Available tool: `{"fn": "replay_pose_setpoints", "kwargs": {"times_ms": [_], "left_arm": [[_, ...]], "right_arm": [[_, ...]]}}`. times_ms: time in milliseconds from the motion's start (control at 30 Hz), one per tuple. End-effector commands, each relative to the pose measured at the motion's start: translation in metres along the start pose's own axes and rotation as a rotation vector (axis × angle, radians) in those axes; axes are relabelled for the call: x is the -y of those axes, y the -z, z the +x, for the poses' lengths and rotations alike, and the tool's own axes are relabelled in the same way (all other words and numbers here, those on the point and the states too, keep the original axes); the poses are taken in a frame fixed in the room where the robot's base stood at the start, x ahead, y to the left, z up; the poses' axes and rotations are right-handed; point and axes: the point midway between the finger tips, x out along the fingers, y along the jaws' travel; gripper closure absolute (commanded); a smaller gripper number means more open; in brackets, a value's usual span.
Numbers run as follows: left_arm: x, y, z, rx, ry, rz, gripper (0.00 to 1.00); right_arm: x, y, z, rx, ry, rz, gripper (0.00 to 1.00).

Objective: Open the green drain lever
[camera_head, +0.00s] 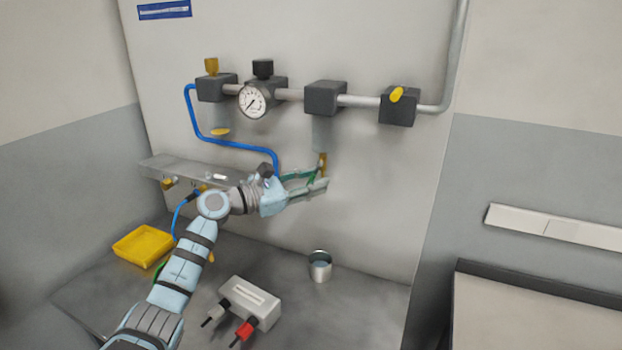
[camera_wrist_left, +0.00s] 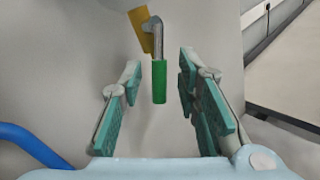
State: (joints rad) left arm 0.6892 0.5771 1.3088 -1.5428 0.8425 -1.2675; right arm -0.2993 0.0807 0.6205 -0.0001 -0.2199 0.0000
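The green drain lever (camera_wrist_left: 159,82) hangs upright below a metal bend in the left wrist view, with a yellow-brown part (camera_wrist_left: 142,30) beside its top. My left gripper (camera_wrist_left: 160,85) is open, with one finger on each side of the lever and a visible gap to both. In the head view my left gripper (camera_head: 322,180) is below the grey cylinder under the third block, at the brass part (camera_head: 323,164). The lever is mostly hidden by the fingers there. My right gripper is not in view.
A pipe line with dark blocks (camera_head: 325,97) and a gauge (camera_head: 253,102) runs above. A blue hose (camera_head: 240,145) passes left of the gripper. A metal cup (camera_head: 320,266), a grey box (camera_head: 250,302) and a yellow tray (camera_head: 142,246) stand on the bench.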

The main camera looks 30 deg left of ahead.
Motion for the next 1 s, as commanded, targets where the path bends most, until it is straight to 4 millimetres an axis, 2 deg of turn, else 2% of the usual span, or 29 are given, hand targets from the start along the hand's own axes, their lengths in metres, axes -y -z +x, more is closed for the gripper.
{"fn": "replay_pose_setpoints", "kwargs": {"times_ms": [67, 267, 467, 600, 700, 967, 1000], "left_arm": [[0.0, 0.0, 0.0, 0.0, 0.0, 0.0, 0.7], [0.0, 0.0, -0.001, 0.0, 0.0, 0.0, 1.0], [0.001, 0.002, 0.0, 0.007, -0.003, -0.01, 1.0], [0.008, 0.007, 0.003, 0.081, -0.028, -0.114, 1.0], [0.011, 0.005, 0.006, 0.133, -0.046, -0.189, 1.0], [0.01, 0.0, 0.006, 0.141, -0.049, -0.206, 1.0], [0.009, 0.0, 0.006, 0.141, -0.049, -0.206, 0.88]], "right_arm": [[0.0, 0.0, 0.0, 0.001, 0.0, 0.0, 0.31], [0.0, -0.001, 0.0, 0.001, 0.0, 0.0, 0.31], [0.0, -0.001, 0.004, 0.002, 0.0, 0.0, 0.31], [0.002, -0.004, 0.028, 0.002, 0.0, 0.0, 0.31], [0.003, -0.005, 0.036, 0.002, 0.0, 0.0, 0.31], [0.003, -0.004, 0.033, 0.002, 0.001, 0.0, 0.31], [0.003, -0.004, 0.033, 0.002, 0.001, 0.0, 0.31]]}}
